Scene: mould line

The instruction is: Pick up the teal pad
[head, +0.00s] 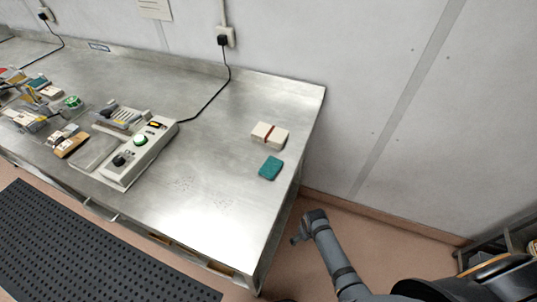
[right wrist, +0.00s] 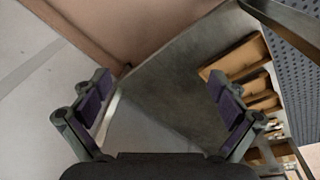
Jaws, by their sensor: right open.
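The teal pad (head: 271,168) lies flat on the steel table (head: 205,210) near its right end, just in front of a white block with a dark red band (head: 269,136). My right gripper (head: 305,229) is off the table's right edge, over the floor, apart from the pad and to its lower right. In the right wrist view my right gripper (right wrist: 158,98) is open, with two purple-padded fingers wide apart and nothing between them. The pad is not seen in the right wrist view. My left gripper is in neither view.
A control box (head: 138,150) with a green button stands mid-table, its black cable running to the wall socket. Several small items lie at the far left. The table front around the pad is clear. A shelf with wooden boxes (right wrist: 245,70) shows under the table. A black perforated mat (head: 75,250) lies on the floor.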

